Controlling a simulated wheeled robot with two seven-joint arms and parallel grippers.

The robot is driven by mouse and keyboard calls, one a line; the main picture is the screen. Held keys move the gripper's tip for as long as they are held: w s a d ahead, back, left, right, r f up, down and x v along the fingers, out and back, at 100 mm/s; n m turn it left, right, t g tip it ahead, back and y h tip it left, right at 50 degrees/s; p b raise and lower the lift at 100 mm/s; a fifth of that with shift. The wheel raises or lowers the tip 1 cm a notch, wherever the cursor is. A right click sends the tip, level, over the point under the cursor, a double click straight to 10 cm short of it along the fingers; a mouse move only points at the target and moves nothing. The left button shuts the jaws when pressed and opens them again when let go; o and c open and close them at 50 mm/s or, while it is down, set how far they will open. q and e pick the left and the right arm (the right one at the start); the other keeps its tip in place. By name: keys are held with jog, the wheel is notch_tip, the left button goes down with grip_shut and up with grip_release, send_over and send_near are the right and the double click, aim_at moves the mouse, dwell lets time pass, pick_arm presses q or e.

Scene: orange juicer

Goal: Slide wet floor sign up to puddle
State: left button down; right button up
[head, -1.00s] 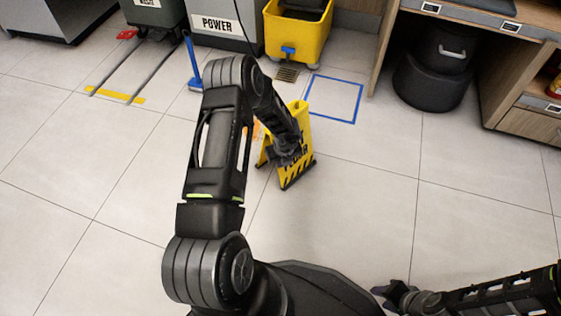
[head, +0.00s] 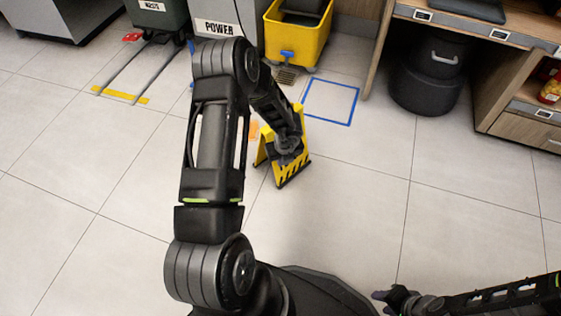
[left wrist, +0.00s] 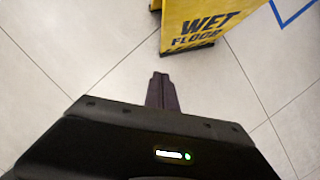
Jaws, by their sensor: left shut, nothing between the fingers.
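The yellow wet floor sign (head: 293,172) stands upright on the tiles near the middle of the head view, partly covered by my left arm. It also shows at the top of the left wrist view (left wrist: 205,22), with "WET FLOOR" readable. My left gripper (head: 286,156) is shut and empty, low in front of the sign. In the left wrist view its closed fingers (left wrist: 161,92) point toward the sign's lower edge with a small apparent gap. A small orange patch (head: 253,130) shows beside the sign, mostly hidden; I cannot tell whether it is the puddle. My right gripper (head: 385,296) is at the bottom.
A blue taped square (head: 331,121) lies on the floor behind the sign. A yellow mop bucket (head: 295,42), a grey POWER bin (head: 228,15) and a wooden counter (head: 490,110) stand at the back.

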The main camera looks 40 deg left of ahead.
pick_arm(q)
jog(key=shift+r, duration=0.3)
jog(key=s+d+n+h, duration=0.2)
jog(key=s+d+n, duration=0.4)
jog(key=d+n, duration=0.3)
jog(key=s+d+n+h, duration=0.2)
jog(key=s+d+n, duration=0.5)
jog(key=d+n, duration=0.2)
jog(key=s+d+n+h, duration=0.2)
jog(key=s+d+n, duration=0.4)
jog(key=d, duration=0.7)
jog(key=n, duration=0.2)
jog(key=shift+s+f+n, duration=0.15)
jog(key=shift+f+n, duration=0.15)
jog(key=shift+n, duration=0.1)
